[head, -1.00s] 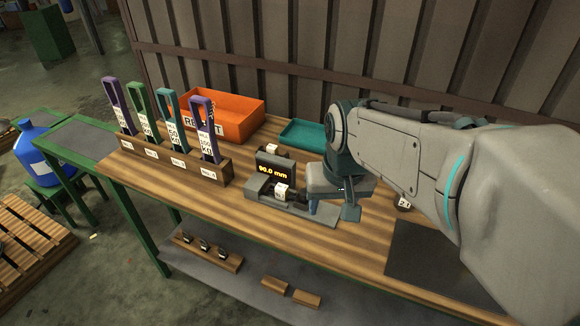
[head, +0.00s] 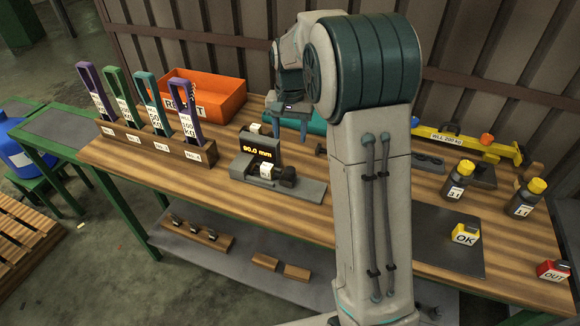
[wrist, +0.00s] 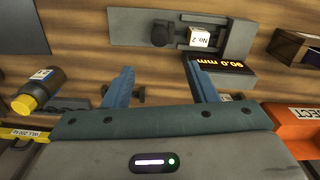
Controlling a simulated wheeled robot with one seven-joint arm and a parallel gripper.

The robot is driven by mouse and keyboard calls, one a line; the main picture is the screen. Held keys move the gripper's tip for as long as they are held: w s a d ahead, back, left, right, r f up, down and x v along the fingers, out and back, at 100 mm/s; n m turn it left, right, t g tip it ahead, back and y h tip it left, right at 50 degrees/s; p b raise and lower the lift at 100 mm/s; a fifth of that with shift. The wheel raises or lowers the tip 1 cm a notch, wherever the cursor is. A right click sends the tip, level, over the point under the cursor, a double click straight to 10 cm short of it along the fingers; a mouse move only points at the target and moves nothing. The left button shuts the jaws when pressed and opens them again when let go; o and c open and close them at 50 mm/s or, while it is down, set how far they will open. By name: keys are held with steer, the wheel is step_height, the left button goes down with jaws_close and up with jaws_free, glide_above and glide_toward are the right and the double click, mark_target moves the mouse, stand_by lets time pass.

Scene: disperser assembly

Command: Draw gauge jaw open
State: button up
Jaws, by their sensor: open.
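The gauge (head: 310,190) is a grey fixture on the wooden bench, with a dark display (head: 262,148) reading 90.0 mm. A white-labelled block (head: 266,171) and a dark round knob (head: 288,176) sit on its base. In the wrist view the gauge (wrist: 238,38) lies at the top, upside down, and the block's label (wrist: 199,38) reads No.2. My gripper (head: 289,132) is open and empty, behind and right of the display in the head view. In the wrist view its two blue fingers (wrist: 160,78) are spread, with one fingertip overlapping the display's edge.
A rack (head: 150,140) with several tagged coloured links stands left. Bottles (head: 459,180), an OK stamp (head: 465,235) and a yellow beam (head: 465,142) are at right.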

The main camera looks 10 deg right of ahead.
mark_target(290, 169)
step_height(290, 169, down, 14)
steer(key=shift+r+p, duration=0.15)
steer(key=shift+p, duration=0.75)
